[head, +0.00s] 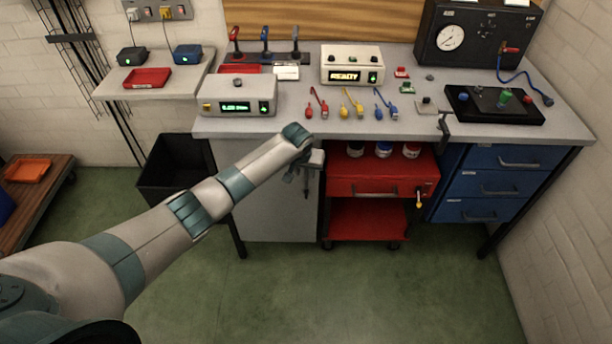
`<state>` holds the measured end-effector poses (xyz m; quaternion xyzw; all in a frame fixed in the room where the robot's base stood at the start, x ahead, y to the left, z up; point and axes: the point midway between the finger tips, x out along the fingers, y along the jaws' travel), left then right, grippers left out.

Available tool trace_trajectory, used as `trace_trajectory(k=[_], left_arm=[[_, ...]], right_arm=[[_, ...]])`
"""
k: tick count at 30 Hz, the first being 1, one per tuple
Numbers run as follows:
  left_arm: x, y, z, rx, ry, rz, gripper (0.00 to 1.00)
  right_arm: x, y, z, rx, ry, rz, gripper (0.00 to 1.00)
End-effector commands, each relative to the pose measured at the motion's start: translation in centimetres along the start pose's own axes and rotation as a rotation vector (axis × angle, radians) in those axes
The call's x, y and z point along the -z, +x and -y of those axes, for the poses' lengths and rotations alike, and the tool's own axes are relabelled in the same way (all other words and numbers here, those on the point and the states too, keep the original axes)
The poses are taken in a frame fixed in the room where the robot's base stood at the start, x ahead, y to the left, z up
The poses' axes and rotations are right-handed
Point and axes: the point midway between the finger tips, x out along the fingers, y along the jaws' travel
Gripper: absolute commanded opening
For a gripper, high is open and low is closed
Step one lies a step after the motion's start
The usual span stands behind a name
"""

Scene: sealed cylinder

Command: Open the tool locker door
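The tool locker appears to be the plain light-grey cabinet (272,210) under the left part of the workbench. Its grey front looks flat and closed. A dark upright bar, apparently its handle (306,186), shows near the right edge of the front. My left gripper (300,174) is at the upper right of this front, right by the handle. The wrist and forearm hide the upper part of the cabinet. The fingers are small and dark, so I cannot tell whether they are shut on the handle. My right gripper is not in view.
A red tool cart (368,187) stands right of the cabinet, with blue drawers (500,184) beyond it. A black bin (172,168) stands to the left. The workbench (420,125) above holds instruments and cables. The green floor (330,290) in front is clear.

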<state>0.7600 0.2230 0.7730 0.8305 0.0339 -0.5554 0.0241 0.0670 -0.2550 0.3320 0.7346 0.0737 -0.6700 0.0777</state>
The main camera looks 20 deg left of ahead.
Motion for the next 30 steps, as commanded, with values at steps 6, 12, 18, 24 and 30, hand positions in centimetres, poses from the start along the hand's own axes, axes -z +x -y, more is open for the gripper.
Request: trace_trajectory(k=[6,12,18,24,30], left_arm=[[0.0,2.7,0.0,0.001,0.001,0.001,0.29],[0.0,4.3,0.0,0.000,0.000,0.001,0.29],[0.0,4.9,0.0,-0.001,0.001,0.000,0.29],[0.0,5.0,0.0,0.000,0.001,0.000,0.29],[0.0,5.0,0.0,0.000,0.001,-0.001,0.07]], right_arm=[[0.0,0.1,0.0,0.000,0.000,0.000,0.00],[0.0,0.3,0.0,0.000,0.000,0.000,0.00],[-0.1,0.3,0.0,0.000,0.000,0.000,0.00],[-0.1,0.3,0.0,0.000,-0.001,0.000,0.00],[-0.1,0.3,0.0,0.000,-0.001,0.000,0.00]])
